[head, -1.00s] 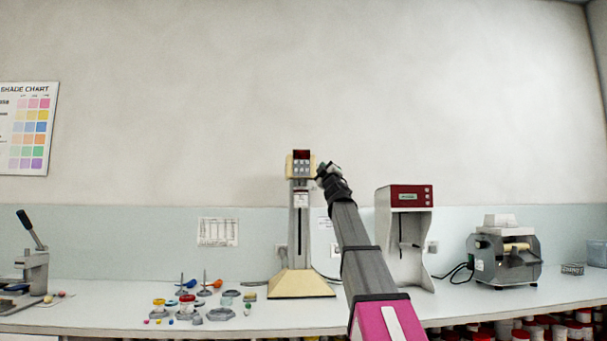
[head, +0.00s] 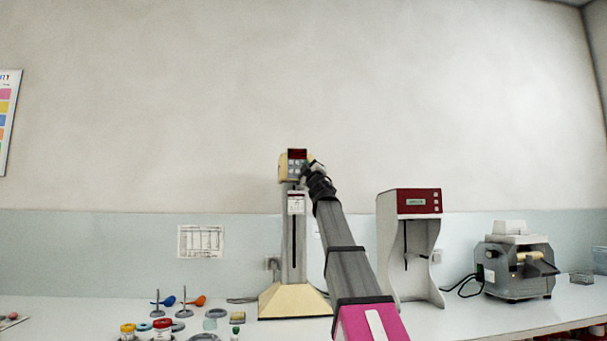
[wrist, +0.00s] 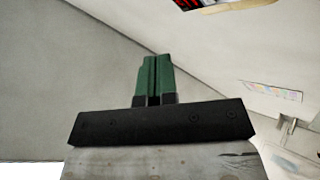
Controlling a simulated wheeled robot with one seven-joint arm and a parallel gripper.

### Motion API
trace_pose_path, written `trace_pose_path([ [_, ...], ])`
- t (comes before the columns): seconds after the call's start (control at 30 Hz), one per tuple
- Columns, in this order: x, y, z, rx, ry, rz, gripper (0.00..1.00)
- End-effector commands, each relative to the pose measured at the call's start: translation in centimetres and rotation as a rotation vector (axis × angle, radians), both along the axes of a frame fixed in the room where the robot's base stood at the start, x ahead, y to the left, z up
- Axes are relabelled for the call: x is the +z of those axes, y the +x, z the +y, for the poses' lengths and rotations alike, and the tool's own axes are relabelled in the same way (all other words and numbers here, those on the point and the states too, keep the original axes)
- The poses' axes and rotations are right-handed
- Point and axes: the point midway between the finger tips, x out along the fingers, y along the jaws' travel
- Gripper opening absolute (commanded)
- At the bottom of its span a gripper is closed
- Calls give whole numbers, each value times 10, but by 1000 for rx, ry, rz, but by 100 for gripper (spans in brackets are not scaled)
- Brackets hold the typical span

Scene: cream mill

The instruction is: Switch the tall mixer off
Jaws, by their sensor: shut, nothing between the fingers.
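The tall mixer (head: 292,240) stands on the bench with a cream base, a grey column and a cream head. Its head carries a dark red display (head: 297,154) with grey buttons (head: 294,168) below it. My gripper (head: 306,170) is at the right side of the mixer head and covers part of it; I cannot tell whether it touches. In the wrist view its green fingers (wrist: 155,75) are together with nothing between them. A corner of the red display and cream head (wrist: 225,4) shows at the top of the wrist view.
A shorter red-topped mixer (head: 411,240) stands to the right, and a grey mill (head: 515,262) beyond it. Small jars (head: 162,328) and stirrers (head: 184,302) stand on the bench at left. A paper sheet (head: 200,241) hangs on the wall.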

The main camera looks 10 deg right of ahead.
Motion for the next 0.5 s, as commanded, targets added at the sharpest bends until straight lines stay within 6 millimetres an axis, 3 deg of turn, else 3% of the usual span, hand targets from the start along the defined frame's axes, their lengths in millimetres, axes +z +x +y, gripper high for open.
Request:
trace_pose_path([
  [0.17, 0, 7, 0, 1, 1, 0, 0],
  [0.5, -2, 48, 0, 1, 0, 1, 0],
])
